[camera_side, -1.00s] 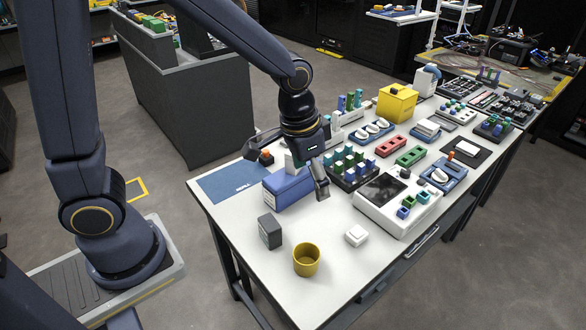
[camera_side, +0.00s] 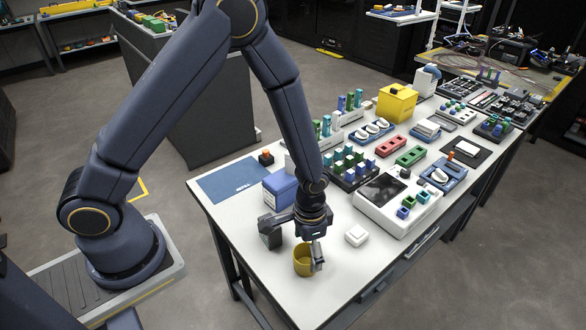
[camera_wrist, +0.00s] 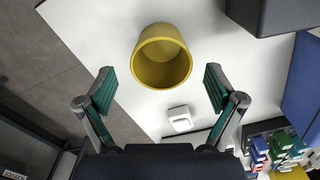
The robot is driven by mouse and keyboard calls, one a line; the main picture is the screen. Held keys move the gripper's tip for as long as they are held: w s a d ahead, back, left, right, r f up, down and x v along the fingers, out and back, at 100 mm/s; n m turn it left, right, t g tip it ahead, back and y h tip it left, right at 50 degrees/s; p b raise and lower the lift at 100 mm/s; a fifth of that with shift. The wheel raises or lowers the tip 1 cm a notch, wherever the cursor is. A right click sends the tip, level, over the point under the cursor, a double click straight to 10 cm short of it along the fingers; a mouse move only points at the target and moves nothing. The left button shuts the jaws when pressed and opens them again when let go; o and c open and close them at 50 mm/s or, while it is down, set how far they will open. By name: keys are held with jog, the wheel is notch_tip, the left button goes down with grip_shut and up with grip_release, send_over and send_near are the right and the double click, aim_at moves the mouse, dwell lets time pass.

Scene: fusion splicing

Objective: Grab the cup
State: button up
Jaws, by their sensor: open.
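The yellow cup (camera_side: 302,262) stands upright near the front end of the white table. In the wrist view the cup (camera_wrist: 160,58) is seen from above with its open mouth toward the camera, and it looks empty. My gripper (camera_side: 296,238) is over and beside the cup, and one finger covers part of the cup's right side in the side view. In the wrist view my gripper (camera_wrist: 160,90) is open, with its green-padded fingers to the left and right of the cup. Gaps show between each finger and the cup.
A dark grey box (camera_side: 268,230) stands close to the cup, partly behind my gripper. A small white block (camera_side: 356,235) lies to the right. A blue box (camera_side: 280,188) and a white device (camera_side: 375,210) are further back. The table's front edge is near the cup.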

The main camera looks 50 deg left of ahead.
aim_at(306, 260)
notch_tip(306, 260, down, 5)
jog(key=shift+a+f, duration=0.1)
jog(key=c, duration=1.3)
jog(key=shift+c, duration=0.2)
